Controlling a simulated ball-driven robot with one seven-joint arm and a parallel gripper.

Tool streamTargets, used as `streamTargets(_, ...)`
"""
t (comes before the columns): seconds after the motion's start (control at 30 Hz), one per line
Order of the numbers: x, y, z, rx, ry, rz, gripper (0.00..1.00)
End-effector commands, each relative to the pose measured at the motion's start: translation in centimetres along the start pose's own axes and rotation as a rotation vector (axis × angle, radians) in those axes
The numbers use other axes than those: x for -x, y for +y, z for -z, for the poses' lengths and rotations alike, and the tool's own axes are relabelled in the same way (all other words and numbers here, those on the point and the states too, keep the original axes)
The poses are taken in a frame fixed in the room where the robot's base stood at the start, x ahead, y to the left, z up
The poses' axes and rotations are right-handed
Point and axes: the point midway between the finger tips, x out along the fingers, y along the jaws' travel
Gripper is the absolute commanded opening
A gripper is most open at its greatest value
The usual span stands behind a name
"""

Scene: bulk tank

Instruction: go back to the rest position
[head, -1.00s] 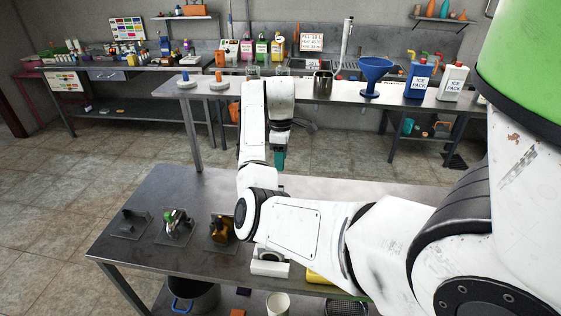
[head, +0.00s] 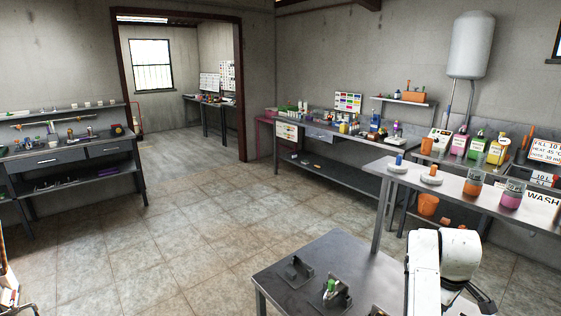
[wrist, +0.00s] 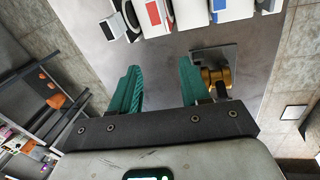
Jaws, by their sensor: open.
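My gripper (wrist: 150,92) shows in the wrist view with its two teal fingers spread apart and nothing between them. It hangs over a grey metal table. In the head view only the upper part of my white arm shows at the lower right, and the fingers are out of sight there. Past the right finger in the wrist view is a brass-coloured piece (wrist: 216,78) on a metal bracket. I cannot tell how far below the fingers it is.
The near metal table (head: 330,250) carries brackets, one with a green-topped item (head: 331,288). A bench (head: 400,178) with jars stands behind at right. White containers (wrist: 190,14) line the top of the wrist view. Open tiled floor (head: 190,225) lies at left.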

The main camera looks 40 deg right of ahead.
Motion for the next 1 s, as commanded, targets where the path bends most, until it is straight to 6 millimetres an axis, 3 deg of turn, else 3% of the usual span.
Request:
streamTargets(0.03,-0.5,-2.2,0.5,0.004,0.014,-0.027,0.46)
streamTargets(0.2,-1.0,-9.1,2.4,-0.006,0.109,-0.081,0.46)
streamTargets(0.37,-0.8,-16.8,3.2,-0.004,0.221,-0.068,0.46)
streamTargets(0.5,-0.1,-23.8,2.6,-0.004,0.314,-0.004,0.46)
streamTargets(0.7,1.6,-32.0,0.4,-0.013,0.401,0.129,0.46)
streamTargets(0.83,3.0,-36.5,-1.6,-0.023,0.431,0.228,0.46)
streamTargets(1.0,-1.8,-36.2,-6.9,-0.045,0.236,0.214,0.46)
